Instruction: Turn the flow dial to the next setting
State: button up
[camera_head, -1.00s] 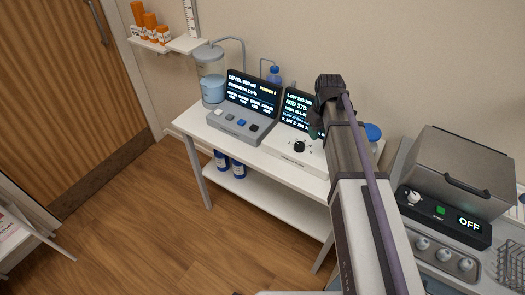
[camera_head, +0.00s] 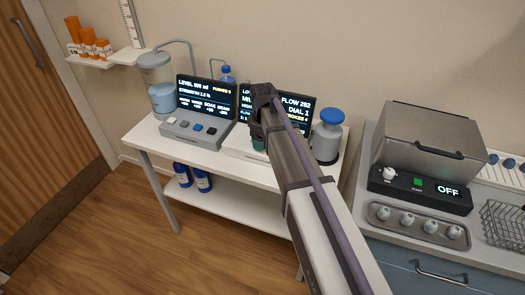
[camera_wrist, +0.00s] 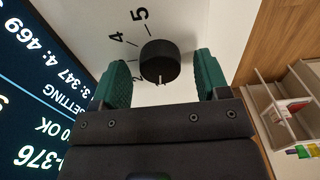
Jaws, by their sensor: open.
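The flow dial (camera_wrist: 159,60) is a round black knob on a white panel (camera_wrist: 188,24) in the wrist view. Printed marks around it include 5, 4 and 2, and a white pointer line shows on its lower edge. My gripper (camera_wrist: 162,72) is open, with one green finger on each side of the dial; I cannot tell whether they touch it. In the head view my gripper (camera_head: 259,144) is at the white dial unit, and my arm hides the dial.
A grey button console (camera_head: 197,133) with its own screen stands left on the white table (camera_head: 150,133). A blue-capped canister (camera_head: 327,140) stands close right of my arm. Farther right is a counter with a lidded metal box (camera_head: 425,140) reading OFF.

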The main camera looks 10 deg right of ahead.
jog(key=shift+f, duration=0.2)
jog(key=shift+c, duration=0.4)
jog(key=c, duration=0.8)
jog(key=shift+c, duration=0.2)
